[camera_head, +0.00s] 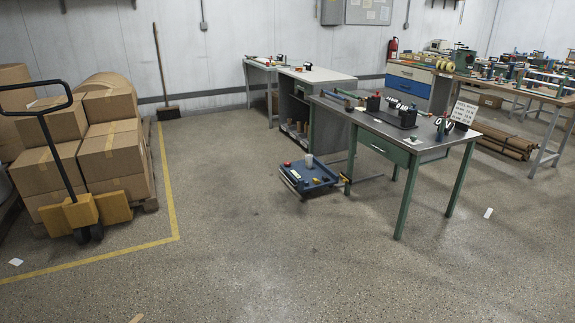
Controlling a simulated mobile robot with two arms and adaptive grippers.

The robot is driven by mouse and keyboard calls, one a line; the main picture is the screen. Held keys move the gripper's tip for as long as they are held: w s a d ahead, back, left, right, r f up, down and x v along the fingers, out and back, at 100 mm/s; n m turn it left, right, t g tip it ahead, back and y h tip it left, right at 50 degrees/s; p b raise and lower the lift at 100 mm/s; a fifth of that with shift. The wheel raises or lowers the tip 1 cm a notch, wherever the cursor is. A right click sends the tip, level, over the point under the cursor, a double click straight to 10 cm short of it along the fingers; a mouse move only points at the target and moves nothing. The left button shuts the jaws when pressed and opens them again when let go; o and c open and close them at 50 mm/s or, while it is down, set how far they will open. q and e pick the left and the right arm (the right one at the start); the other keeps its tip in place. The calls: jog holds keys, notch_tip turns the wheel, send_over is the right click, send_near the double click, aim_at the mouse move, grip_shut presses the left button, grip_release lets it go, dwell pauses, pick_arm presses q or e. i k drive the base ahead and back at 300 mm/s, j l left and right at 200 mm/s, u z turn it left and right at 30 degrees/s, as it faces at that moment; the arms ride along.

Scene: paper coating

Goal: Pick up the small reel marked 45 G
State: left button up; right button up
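A green-legged workbench (385,128) stands right of the middle. On it are black holders, one (373,103) towards the left and a longer one (400,117) in the middle, with small black-and-white round pieces that may be reels. More dark round pieces (444,125) stand near its right end beside a white sign (464,112) with lettering. All markings are too small to read, so I cannot tell which piece is the reel marked 45 G. Neither of my grippers is in view.
A low blue cart (311,179) stands left of the workbench. Grey benches (315,75) stand behind it. Cartons (112,150) on a pallet, with a pallet jack (75,210), fill the left inside a yellow floor line. The floor in front is mostly clear.

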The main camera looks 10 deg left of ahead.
aim_at(308, 157)
jog(key=i+j, duration=0.15)
jog(key=i, duration=1.5)
jog(key=i+j+u, duration=0.1)
jog(key=i, duration=1.5)
jog(key=i+j, duration=0.3)
jog(key=i, duration=0.15)
